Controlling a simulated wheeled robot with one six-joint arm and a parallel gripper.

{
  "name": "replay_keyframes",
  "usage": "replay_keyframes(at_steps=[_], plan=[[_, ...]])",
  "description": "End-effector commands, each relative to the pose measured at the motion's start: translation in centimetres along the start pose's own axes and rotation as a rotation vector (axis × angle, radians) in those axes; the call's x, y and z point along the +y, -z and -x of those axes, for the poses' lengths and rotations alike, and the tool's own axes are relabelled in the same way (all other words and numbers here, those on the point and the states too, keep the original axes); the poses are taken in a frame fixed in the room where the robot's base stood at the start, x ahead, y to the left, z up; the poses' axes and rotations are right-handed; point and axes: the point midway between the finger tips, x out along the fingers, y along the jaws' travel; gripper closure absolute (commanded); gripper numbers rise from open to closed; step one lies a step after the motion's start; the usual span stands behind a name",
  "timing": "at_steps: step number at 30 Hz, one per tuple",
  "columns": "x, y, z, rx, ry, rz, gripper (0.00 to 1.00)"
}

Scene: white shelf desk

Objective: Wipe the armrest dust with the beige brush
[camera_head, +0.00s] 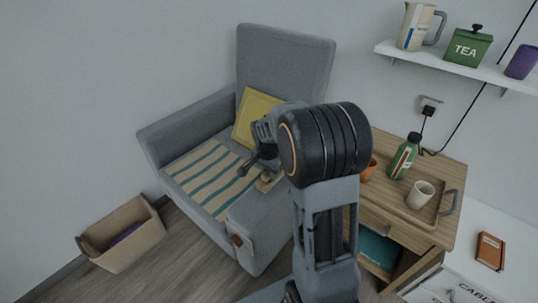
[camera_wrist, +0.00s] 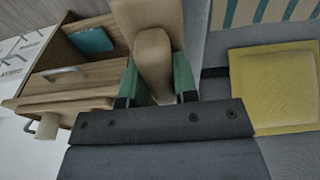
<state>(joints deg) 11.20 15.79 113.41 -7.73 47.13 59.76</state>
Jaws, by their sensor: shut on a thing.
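The grey armchair's near armrest (camera_head: 258,222) is at the centre of the head view, partly hidden by my arm. My gripper (camera_head: 258,168) is over this armrest. In the wrist view, my gripper's green-tipped fingers (camera_wrist: 157,84) are shut on the handle of the beige brush (camera_wrist: 153,50). The brush's broad end extends away from the fingers toward the top edge. In the head view, a small beige part of the brush (camera_head: 267,183) shows low at the armrest top. I cannot tell whether it touches. No dust can be made out in either view.
A yellow cushion (camera_head: 256,112) and striped cloth (camera_head: 203,172) lie on the chair. Right of my arm, a wooden cabinet (camera_head: 443,168) bears a green bottle (camera_head: 404,157), a cream cup (camera_head: 420,194) and an orange cup (camera_head: 369,169).

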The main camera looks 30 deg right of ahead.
Motion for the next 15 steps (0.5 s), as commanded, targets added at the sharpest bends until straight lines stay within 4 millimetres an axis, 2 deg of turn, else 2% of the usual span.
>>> replay_keyframes(at_steps=[1, 3, 15], plan=[[0.0, 0.1, 0.9, 0.001, 0.001, 0.0, 0.95], [0.0, 0.3, 1.6, 0.001, 0.001, -0.001, 0.95], [0.0, 0.6, 4.7, 0.001, 0.002, -0.001, 0.95]])
